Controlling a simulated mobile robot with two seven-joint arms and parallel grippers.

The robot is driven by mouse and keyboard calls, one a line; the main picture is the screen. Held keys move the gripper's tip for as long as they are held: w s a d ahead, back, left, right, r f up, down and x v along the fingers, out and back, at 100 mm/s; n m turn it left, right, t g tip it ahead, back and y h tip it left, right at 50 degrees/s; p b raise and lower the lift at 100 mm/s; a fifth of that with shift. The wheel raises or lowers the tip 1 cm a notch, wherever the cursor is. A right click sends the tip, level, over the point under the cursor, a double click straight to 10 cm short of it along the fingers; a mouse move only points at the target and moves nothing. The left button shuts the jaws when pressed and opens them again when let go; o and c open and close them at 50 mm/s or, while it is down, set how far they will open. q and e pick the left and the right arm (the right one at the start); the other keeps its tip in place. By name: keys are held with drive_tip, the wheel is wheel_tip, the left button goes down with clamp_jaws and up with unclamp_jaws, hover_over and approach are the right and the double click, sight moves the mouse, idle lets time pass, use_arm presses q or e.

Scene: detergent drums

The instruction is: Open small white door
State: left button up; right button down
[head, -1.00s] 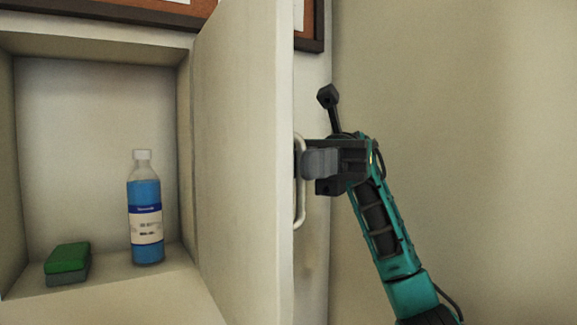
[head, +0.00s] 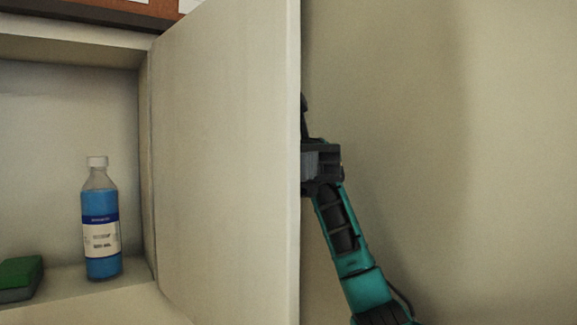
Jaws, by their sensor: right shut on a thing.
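The small white door (head: 225,165) stands wide open, hinged at the right side of a white cabinet (head: 146,170). Its inner face is toward me. My right gripper (head: 308,162) is at the door's free edge, partly hidden behind it, and is shut on the door's handle. The handle itself is hidden behind the door now. My left gripper is not in view.
Inside the cabinet stand a bottle of blue liquid (head: 102,225) with a white cap and a green sponge (head: 20,278) at the left. A bare beige wall (head: 450,150) fills the right side. A brown-framed board (head: 90,14) hangs above the cabinet.

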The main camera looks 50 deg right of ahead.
drive_tip(key=shift+f, duration=0.1)
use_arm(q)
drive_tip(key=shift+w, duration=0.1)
use_arm(e)
drive_tip(key=c, duration=1.2)
unclamp_jaws()
drive_tip(key=p, duration=0.5)
approach(296, 39)
drive_tip(key=a+r, duration=0.3)
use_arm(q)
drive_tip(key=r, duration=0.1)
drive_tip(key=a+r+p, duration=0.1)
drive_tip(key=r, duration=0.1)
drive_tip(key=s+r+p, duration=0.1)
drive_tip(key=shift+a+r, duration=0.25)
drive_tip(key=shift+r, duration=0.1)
use_arm(e)
wheel_tip(296, 39, up, 6)
drive_tip(key=shift+a+f, duration=0.1)
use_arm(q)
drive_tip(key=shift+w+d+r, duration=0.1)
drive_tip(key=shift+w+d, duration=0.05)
